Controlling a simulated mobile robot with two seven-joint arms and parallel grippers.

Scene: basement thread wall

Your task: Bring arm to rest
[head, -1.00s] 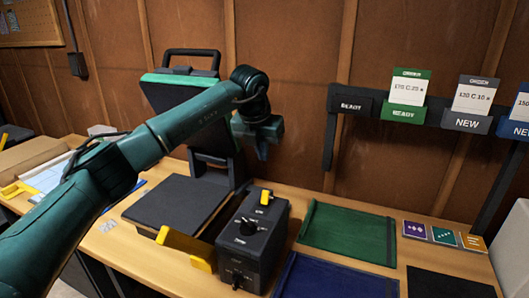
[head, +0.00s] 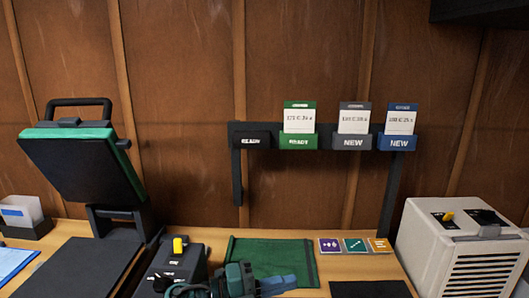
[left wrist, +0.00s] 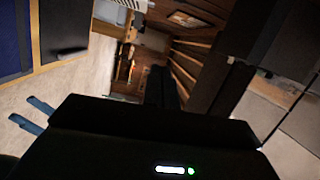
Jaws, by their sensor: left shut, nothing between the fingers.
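My left gripper (head: 284,284) shows at the bottom middle of the head view, low in front of the green mat. Its blue fingers point right, and they are shut with nothing between them. In the left wrist view the blue fingers (left wrist: 27,110) show at the left edge, over a pale floor. Most of my left arm is below the head view's frame. My right gripper is in neither view.
A heat press (head: 75,165) with its lid raised stands at the left, its control box (head: 178,262) beside it. A green mat (head: 270,258) lies on the bench (head: 215,240). A white machine (head: 465,250) stands at the right. A card rack (head: 250,140) hangs on the wall.

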